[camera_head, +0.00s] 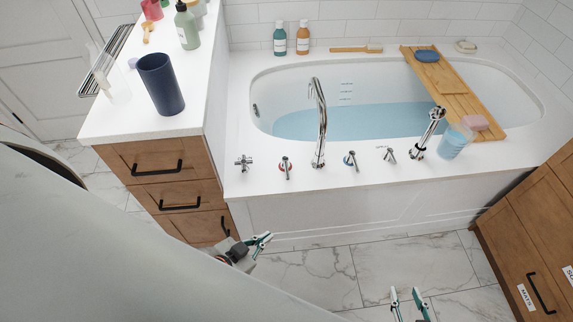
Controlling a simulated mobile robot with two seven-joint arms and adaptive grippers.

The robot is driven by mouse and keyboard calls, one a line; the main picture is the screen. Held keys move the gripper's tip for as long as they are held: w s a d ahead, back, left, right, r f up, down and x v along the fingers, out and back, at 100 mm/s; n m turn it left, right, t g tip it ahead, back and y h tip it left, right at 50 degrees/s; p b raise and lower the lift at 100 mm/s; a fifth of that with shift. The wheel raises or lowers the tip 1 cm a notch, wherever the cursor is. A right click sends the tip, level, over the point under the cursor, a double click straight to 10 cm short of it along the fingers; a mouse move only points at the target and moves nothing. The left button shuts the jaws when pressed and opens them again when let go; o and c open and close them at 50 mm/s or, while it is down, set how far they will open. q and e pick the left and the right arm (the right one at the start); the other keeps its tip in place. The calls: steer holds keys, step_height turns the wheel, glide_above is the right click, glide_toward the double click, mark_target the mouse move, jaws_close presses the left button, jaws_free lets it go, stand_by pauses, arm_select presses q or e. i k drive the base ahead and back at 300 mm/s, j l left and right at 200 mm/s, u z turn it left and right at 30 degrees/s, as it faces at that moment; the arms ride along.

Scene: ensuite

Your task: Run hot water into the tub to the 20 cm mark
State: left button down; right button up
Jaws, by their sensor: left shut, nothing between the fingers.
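The white tub (262,88) holds light blue water (370,120). Level marks (346,93) show on its far inner wall above the water; their numbers are too small to read. A tall chrome spout (321,125) stands on the near rim; I see no clear stream from it. Along the rim are a cross handle (243,163), a red-ringed handle (285,166), a blue-ringed handle (350,160) and another lever (387,154). My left gripper (264,240) is shut and empty, low before the tub's front panel. My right gripper (408,298) is open and empty above the floor.
A wooden tray (455,98) spans the tub's right part with a blue item (427,56) on it. A hand shower (430,128) and a blue cup (453,142) stand on the rim. A drawer cabinet (160,170) is left, a wooden cabinet (530,240) right. Tiled floor between is clear.

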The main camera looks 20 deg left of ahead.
mark_target(285, 166)
steer(key=l+u, duration=0.25)
steer(key=l, duration=0.25)
steer(key=l+u, duration=0.3)
steer(key=l, duration=0.2)
steer(key=k+l+u, duration=0.1)
steer(key=l+u, duration=0.15)
steer(key=l, duration=0.25)
steer(key=k+l+u, duration=0.25)
steer(key=l, duration=0.2)
steer(key=i+l, duration=0.05)
steer(key=i, duration=0.05)
